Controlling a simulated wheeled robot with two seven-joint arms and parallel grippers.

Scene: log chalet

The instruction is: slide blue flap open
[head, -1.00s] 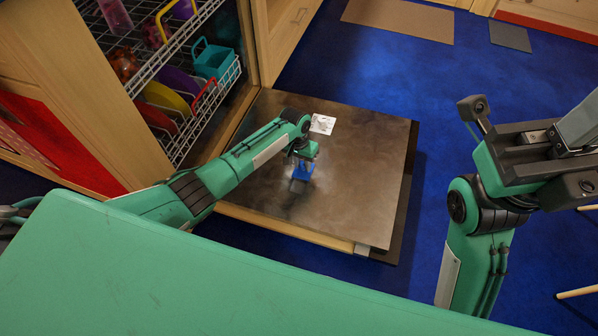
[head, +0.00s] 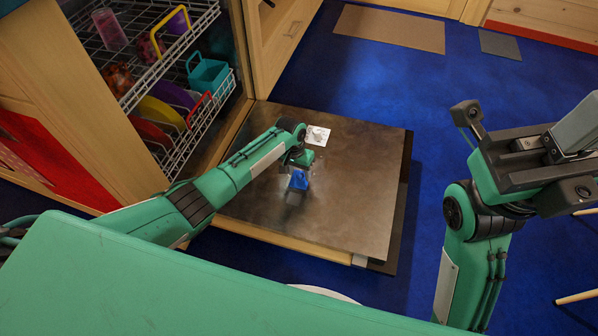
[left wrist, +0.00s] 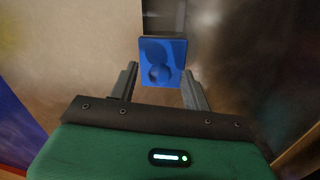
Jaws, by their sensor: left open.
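The blue flap (head: 298,181) is a small blue plate with a round raised knob, set near the middle of the inner face of the lowered door (head: 360,190). It also shows large in the left wrist view (left wrist: 176,50), with a grey strip beyond it. My left gripper (head: 299,160) is over the door close to the flap, and in the head view its fingers are hard to make out. In the left wrist view its fingers (left wrist: 160,75) are spread, one on each side of the flap's near end. I cannot tell whether they touch it. My right arm's end (head: 525,155) is raised at the right; its jaws are unclear.
Wire racks (head: 185,135) with cups, plates and a teal basket (head: 208,74) are at the upper left behind the door. An open wooden cabinet door (head: 283,38) stands behind.

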